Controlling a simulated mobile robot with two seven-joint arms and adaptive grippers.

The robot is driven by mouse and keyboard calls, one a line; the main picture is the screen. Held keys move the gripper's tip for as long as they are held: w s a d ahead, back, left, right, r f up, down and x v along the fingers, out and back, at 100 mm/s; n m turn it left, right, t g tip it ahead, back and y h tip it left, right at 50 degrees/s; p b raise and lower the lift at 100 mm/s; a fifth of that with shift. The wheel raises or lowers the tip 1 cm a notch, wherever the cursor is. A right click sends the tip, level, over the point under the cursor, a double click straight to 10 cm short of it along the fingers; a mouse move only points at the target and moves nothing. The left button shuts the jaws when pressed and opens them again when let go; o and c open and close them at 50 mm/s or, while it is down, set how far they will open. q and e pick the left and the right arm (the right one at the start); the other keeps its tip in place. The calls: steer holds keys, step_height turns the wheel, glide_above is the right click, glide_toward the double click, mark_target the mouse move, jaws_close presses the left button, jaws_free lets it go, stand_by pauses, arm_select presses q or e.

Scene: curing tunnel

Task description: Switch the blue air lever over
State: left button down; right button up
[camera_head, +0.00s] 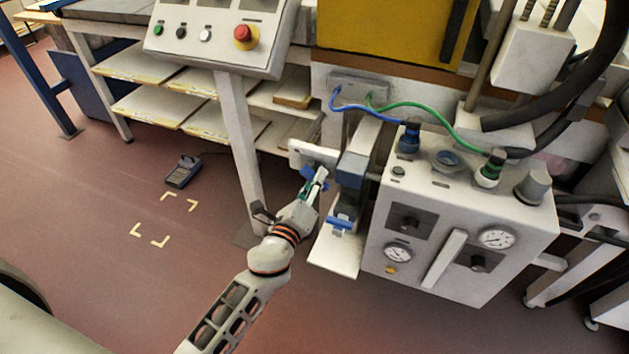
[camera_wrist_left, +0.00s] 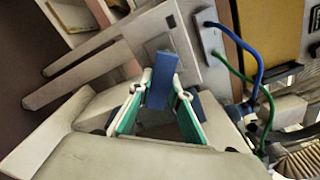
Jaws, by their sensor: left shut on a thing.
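The blue air lever (camera_wrist_left: 158,80) stands between the two fingertips of my left gripper (camera_wrist_left: 162,88) in the left wrist view. The green-padded fingers close on it from both sides. In the head view my left gripper (camera_head: 314,182) is at the white plate beside the grey-blue valve block (camera_head: 351,170), left of the white control box. There the lever shows only as a small blue patch (camera_head: 307,172), mostly hidden by the fingers. My right gripper is not in view.
The white box (camera_head: 460,215) with gauges and knobs stands close to the right of my left gripper. Blue (camera_head: 370,108) and green (camera_head: 430,106) hoses run above it. A button panel (camera_head: 215,35) on a post (camera_head: 240,150) is to the left.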

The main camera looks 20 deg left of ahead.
arm_select(q)
steer(key=n, duration=0.3)
steer(key=r+n, duration=0.1)
steer(key=shift+d+r+p, duration=0.1)
steer(key=shift+d+p, duration=0.2)
steer(key=shift+r+n, duration=0.25)
steer(key=shift+n, duration=0.85)
steer(key=shift+r+n+p, duration=0.1)
steer(key=shift+n+p, duration=0.25)
steer(key=shift+n, duration=0.15)
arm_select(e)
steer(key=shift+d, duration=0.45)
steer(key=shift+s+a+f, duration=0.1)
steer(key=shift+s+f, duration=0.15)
arm_select(q)
steer(key=c, duration=1.8)
jaws_free()
steer(key=shift+c, duration=0.2)
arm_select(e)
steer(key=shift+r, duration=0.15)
arm_select(q)
steer(key=shift+s, duration=0.1)
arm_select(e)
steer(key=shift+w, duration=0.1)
arm_select(q)
steer(key=s, duration=1.2)
steer(key=shift+a, duration=0.2)
